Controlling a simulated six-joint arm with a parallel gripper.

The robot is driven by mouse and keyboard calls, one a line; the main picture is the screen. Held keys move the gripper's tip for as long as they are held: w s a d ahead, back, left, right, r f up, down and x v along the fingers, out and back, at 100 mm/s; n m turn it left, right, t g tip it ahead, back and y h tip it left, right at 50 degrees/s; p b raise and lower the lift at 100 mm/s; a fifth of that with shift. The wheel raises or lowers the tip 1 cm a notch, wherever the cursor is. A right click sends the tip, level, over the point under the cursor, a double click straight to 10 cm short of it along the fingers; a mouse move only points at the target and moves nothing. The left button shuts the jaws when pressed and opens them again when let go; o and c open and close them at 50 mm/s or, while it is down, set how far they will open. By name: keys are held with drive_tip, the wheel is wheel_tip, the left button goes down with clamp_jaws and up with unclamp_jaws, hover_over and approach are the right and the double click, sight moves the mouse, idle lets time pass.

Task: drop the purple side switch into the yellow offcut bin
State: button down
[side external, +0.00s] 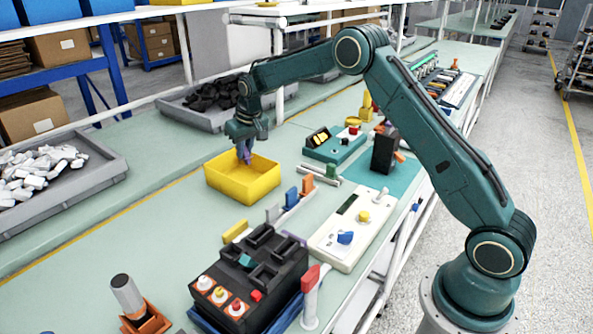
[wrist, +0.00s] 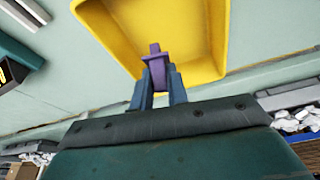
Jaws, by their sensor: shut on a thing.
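The purple side switch (wrist: 157,68) is between the fingers of my gripper (wrist: 158,85) in the wrist view. My gripper is shut on it. In the side view my gripper (side external: 244,150) points down over the yellow offcut bin (side external: 232,190), and the purple switch (side external: 245,154) shows at the fingertips. The switch is over the bin's opening, near its back part. The bin (wrist: 214,40) fills the upper middle of the wrist view and its visible floor looks empty. I cannot tell the exact height of the switch above the floor.
A black breaker fixture (side external: 250,275) stands in front of the bin, with a row of coloured switches (side external: 291,197) between. A white test panel (side external: 350,230) and a teal box (side external: 335,145) stand to the right. Grey trays (side external: 60,175) lie behind. Bare bench (side external: 130,235) lies left of the bin.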

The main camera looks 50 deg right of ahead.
drive_tip(key=shift+f, duration=0.6)
drive_tip(key=c, duration=1.3)
unclamp_jaws()
drive_tip(key=shift+r, duration=0.15)
drive_tip(key=v, duration=1.3)
drive_tip(key=shift+r, duration=0.3)
drive_tip(key=shift+s, duration=0.15)
